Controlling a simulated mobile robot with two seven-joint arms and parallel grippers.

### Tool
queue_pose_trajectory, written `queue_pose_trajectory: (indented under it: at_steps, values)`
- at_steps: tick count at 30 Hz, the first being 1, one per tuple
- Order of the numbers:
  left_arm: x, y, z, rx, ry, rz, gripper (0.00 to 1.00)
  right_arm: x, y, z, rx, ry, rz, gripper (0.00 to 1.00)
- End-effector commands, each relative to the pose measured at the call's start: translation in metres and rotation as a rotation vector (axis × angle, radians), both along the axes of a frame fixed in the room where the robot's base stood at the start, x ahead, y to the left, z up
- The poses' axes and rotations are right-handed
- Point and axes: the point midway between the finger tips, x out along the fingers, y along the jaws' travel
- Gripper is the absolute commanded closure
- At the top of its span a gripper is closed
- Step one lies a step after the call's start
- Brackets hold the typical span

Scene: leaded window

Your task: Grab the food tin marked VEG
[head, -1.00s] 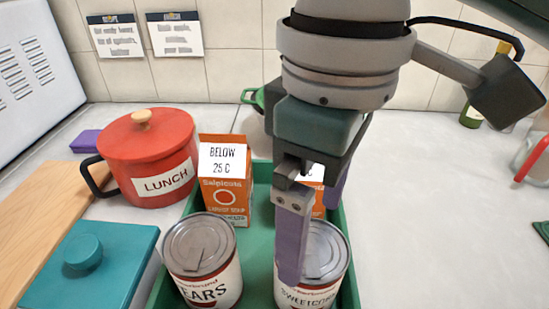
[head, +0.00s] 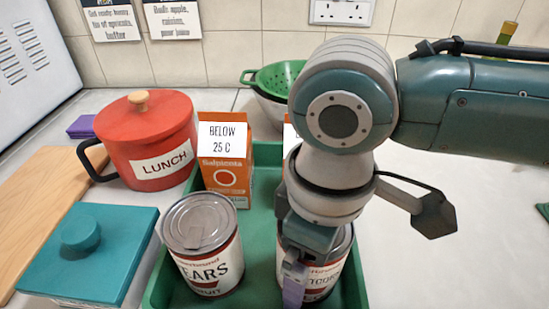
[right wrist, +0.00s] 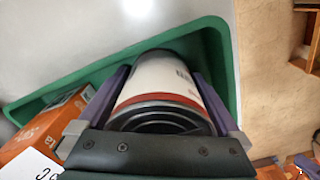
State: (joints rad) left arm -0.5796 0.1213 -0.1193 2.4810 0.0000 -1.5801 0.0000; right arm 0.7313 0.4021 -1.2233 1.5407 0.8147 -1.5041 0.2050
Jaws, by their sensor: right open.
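My right gripper (head: 295,285) is over the SWEETCORN tin (head: 325,280) at the right front of the green tray (head: 160,290). In the right wrist view its two purple fingers are apart, one on each side of the white-and-red tin (right wrist: 160,95). The gripper looks open, and I cannot tell whether a finger touches the tin. The word VEG is not readable; the gripper hides part of the label. A second tin (head: 205,250), its label reading "EARS" and "RUIT", stands upright to the left in the tray. My left gripper is out of view.
An orange carton (head: 226,180) marked BELOW 25 C stands behind the tins. A second carton is mostly hidden by my arm. A red LUNCH pot (head: 150,130), a teal lidded box (head: 90,255) and a wooden board (head: 35,200) lie left. The counter at right is mostly clear.

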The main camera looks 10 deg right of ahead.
Motion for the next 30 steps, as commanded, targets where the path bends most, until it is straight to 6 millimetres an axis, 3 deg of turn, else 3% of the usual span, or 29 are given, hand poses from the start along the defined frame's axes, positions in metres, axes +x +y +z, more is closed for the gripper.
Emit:
queue_pose_trajectory:
  at_steps: [4, 30]
  values:
    - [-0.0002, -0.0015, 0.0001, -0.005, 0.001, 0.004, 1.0, -0.0002, 0.0003, 0.0004, 0.0, 0.0, 0.0, 0.01]
    - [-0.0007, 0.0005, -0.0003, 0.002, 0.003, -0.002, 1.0, 0.0001, 0.0004, 0.0011, 0.001, 0.001, 0.0, 0.99]
